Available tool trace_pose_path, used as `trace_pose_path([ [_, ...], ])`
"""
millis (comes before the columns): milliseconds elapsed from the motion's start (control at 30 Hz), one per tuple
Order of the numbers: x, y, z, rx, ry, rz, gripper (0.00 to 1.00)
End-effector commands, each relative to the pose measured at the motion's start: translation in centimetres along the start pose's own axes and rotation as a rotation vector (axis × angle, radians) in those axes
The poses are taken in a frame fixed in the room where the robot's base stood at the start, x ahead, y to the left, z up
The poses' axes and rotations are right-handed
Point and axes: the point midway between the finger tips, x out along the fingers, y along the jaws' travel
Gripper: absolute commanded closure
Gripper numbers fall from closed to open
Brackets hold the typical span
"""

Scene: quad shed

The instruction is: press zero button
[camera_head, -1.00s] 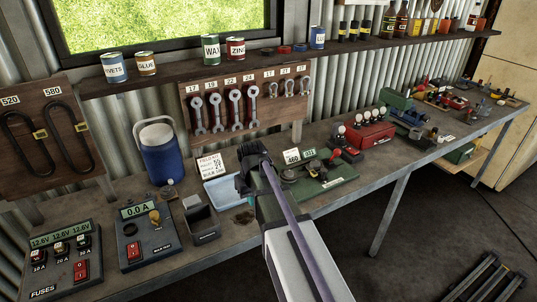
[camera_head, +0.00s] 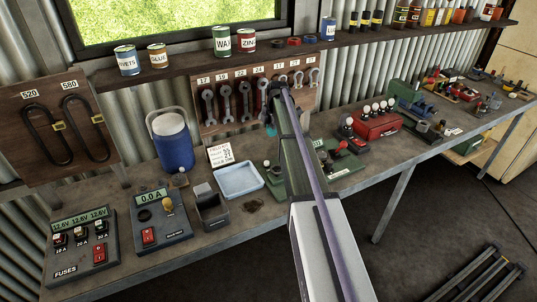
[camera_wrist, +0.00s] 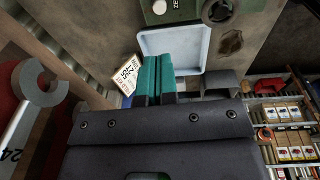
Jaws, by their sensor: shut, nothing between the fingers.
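My gripper (camera_head: 270,127) is raised above the bench, in front of the spanner board. In the wrist view its two teal fingers (camera_wrist: 158,76) lie side by side, shut and empty. A green device (camera_head: 343,160) stands on the bench to the right, partly hidden behind my arm. In the wrist view a green panel (camera_wrist: 187,12) at the top edge carries a pale round knob (camera_wrist: 159,6) and a cut-off dark label I cannot read. I cannot tell which part is the zero button. My gripper touches none of these.
A pale blue tray (camera_head: 238,194), a dark open box (camera_head: 211,218) and a blue jug (camera_head: 172,150) stand left of my arm. The spanner board (camera_head: 208,82) hangs close behind my gripper, below a shelf (camera_head: 185,64). Meter boxes stand at the front left; a red device (camera_head: 378,124) stands right.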

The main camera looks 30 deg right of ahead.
Motion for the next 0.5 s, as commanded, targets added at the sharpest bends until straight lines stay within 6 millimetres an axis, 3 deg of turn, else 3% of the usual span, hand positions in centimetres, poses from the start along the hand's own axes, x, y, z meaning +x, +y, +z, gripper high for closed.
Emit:
trace_pose_path([
  [167,2.0,0.0,0.0,0.000,0.000,0.000,1.00],
  [500,9.4,-0.1,0.1,0.000,0.000,0.000,1.00],
])
